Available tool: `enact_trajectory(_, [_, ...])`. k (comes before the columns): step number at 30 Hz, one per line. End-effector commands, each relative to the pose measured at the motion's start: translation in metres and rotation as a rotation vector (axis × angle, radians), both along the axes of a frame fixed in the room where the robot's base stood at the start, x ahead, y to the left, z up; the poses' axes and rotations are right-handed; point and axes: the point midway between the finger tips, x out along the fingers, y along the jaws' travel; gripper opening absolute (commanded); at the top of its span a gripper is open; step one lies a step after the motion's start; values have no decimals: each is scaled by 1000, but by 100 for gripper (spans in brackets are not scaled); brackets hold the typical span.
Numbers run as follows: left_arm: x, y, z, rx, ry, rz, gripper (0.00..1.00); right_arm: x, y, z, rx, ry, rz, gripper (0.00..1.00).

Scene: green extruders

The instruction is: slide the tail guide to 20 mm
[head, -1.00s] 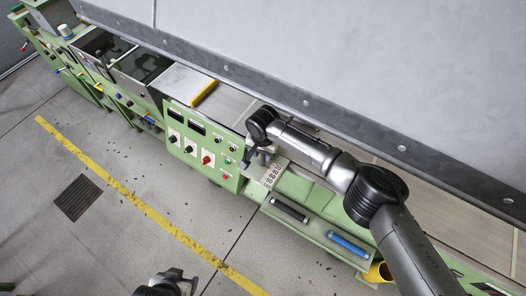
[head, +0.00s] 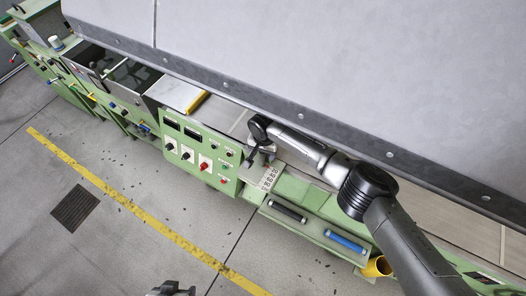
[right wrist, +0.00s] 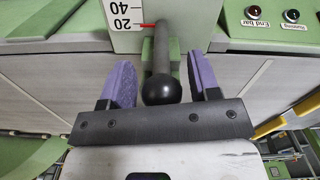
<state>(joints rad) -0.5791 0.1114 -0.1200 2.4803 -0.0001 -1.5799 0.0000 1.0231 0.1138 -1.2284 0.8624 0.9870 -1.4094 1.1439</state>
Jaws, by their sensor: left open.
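The tail guide's handle, a black ball knob (right wrist: 162,90) on a dark rod, shows in the right wrist view. Behind it a white scale plate (right wrist: 126,14) reads 40 and 20, and a red pointer (right wrist: 147,25) sits at the 20 mark. My right gripper (right wrist: 162,80) is open, its purple fingers on either side of the knob with a narrow gap at each side. In the head view my right gripper (head: 258,157) is beside the scale plate (head: 269,178); the knob is hard to make out there. My left gripper (head: 175,289) is at the bottom edge, mostly cut off.
A green control panel (head: 196,152) with knobs and buttons stands left of the scale. A green tray (head: 310,228) holds a black (head: 288,212) and a blue cylinder (head: 346,241). A large grey panel (head: 330,60) overhangs the machine. The floor in front is clear.

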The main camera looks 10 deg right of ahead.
Motion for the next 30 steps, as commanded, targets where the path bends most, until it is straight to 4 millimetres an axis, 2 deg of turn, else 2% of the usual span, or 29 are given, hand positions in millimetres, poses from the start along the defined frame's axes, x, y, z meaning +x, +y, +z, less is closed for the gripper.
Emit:
enact_trajectory(7, [0,3,0,10,1,-6,66,-1,1,1,0,1,2,59])
enact_trajectory(11, [0,4,1,14,1,-8,66,0,1,7,1,0,3,59])
enact_trajectory(14, [0,4,2,15,1,-9,66,0,1,21,2,-1,3,59])
enact_trajectory(24, [0,3,3,11,1,-7,66,0,1,87,3,-1,2,59])
enact_trajectory(30, [0,1,2,3,2,-2,66,0,1,117,3,-1,2,59])
